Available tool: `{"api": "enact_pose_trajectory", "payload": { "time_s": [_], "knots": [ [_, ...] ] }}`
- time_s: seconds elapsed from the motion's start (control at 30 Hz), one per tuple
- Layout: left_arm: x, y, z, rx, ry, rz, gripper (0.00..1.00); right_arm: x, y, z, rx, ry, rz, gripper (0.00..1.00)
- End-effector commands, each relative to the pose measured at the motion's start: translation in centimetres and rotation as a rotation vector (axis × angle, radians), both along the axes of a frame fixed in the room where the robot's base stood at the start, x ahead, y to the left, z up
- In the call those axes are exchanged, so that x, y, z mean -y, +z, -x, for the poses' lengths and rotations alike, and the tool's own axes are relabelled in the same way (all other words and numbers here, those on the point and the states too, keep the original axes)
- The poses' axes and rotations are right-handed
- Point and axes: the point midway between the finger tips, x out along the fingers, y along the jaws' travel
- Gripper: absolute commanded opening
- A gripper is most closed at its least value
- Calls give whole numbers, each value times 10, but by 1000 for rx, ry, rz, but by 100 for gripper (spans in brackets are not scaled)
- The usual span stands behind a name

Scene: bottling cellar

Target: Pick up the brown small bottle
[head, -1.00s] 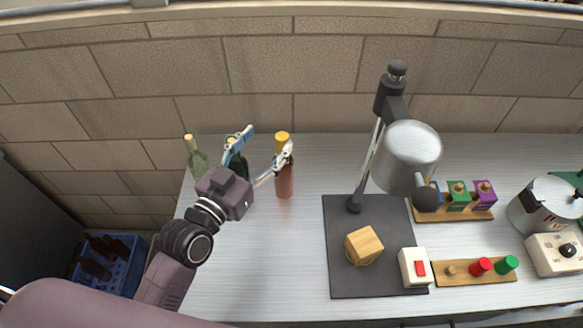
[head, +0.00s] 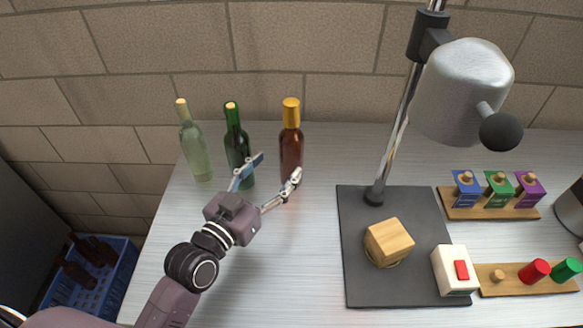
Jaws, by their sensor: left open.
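The brown small bottle (head: 291,145) stands upright at the back of the table, with a gold-yellow cap and reddish-brown glass. It is the rightmost of three bottles. My left gripper (head: 276,174) is open, its two fingers spread apart. One fingertip is in front of the dark green bottle (head: 236,140), the other in front of the brown bottle's lower part. Nothing is held. Whether a finger touches either bottle I cannot tell. My right gripper is not in view.
A pale green bottle (head: 195,150) stands at the left. Right of the bottles are a dark mat (head: 365,285) with a wooden block (head: 388,242), and a metal lamp (head: 461,92). A blue crate (head: 112,285) with bottles sits low at left. The table's front middle (head: 290,270) is clear.

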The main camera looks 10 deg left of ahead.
Motion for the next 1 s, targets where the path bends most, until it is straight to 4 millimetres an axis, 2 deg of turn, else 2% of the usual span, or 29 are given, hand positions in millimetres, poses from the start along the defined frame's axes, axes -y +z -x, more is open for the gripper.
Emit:
{"api": "enact_pose_trajectory", "payload": {
  "time_s": [0.07, 0.37, 0.63, 0.93, 1.0],
  "knots": [
    [1, -4, -2, 1, 0, 0, 63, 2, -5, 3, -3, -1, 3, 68],
    [9, -2, -32, 1, 1, 1, 63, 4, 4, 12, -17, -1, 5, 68],
    [20, -2, -69, 1, 1, 3, 63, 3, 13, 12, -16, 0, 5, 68],
    [22, -4, -75, 0, 0, 0, 63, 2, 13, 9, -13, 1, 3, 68],
    [22, -4, -75, 0, 0, 0, 57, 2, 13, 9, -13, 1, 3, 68]
  ]
}}
